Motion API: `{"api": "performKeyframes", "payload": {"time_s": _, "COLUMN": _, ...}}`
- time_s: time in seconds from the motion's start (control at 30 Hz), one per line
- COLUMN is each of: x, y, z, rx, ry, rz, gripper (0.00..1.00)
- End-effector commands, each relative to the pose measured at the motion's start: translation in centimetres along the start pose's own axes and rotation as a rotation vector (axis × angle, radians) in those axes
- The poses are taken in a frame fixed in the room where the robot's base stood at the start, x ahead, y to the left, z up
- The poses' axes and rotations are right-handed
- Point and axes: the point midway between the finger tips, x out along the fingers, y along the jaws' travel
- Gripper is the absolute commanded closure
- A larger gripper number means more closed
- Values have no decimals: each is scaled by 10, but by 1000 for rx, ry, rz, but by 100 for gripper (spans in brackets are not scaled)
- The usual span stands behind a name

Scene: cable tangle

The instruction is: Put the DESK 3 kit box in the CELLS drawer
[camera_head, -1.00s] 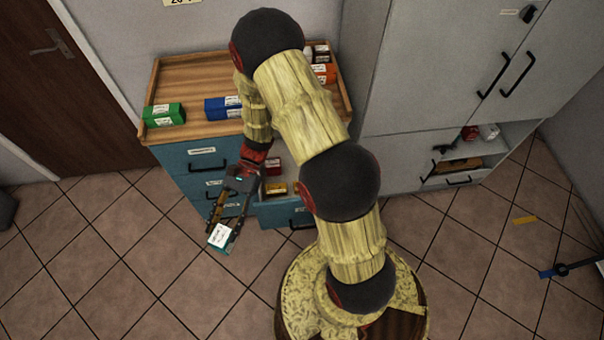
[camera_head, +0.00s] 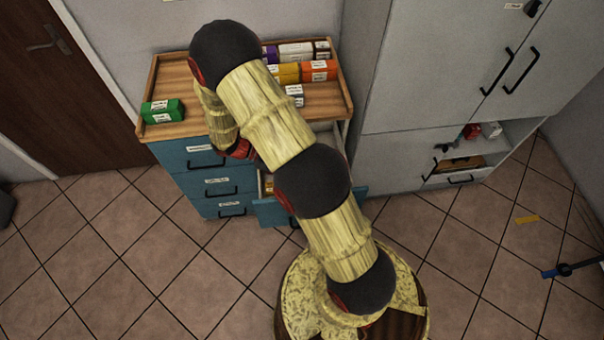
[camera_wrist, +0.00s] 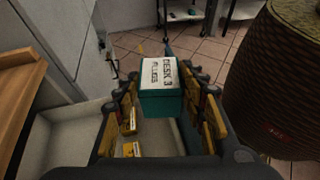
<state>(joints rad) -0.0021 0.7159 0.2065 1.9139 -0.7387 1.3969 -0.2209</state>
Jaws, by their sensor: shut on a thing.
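The DESK 3 kit box (camera_wrist: 162,103) is teal with a white label on top, seen in the wrist view. My gripper (camera_wrist: 162,84) is shut on it, one finger on each side, and holds it above an open drawer. This pale-lined drawer (camera_wrist: 72,132) holds yellow-orange boxes (camera_wrist: 130,149) with white labels. In the head view the open drawer's blue front (camera_head: 274,212) shows at the lower right of the cabinet. My arm hides the gripper, the kit box and much of the drawer there. I cannot read which drawer is CELLS.
The blue cabinet's left drawers (camera_head: 222,183) are shut. On its wooden top (camera_head: 180,85) stand a green box (camera_head: 163,111) and several coloured boxes at the right. A grey cupboard (camera_head: 425,80) stands close on the right.

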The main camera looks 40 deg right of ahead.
Motion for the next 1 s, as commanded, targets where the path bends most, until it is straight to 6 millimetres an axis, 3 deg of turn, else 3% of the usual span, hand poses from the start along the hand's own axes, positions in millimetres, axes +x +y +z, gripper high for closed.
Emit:
{"api": "performKeyframes", "payload": {"time_s": 0.03, "x": 8, "y": 12, "z": -22, "rx": -24, "ry": -3, "rz": 47, "gripper": 87}}
{"api": "performKeyframes", "payload": {"time_s": 0.23, "x": 19, "y": 41, "z": -64, "rx": -70, "ry": -2, "rz": 159, "gripper": 87}}
{"api": "performKeyframes", "payload": {"time_s": 0.57, "x": 27, "y": 69, "z": -89, "rx": -82, "ry": 0, "rz": 201, "gripper": 87}}
{"api": "performKeyframes", "payload": {"time_s": 0.9, "x": 48, "y": 143, "z": -118, "rx": -81, "ry": 0, "rz": 199, "gripper": 87}}
{"api": "performKeyframes", "payload": {"time_s": 1.0, "x": 56, "y": 158, "z": -135, "rx": -85, "ry": -2, "rz": 200, "gripper": 87}}
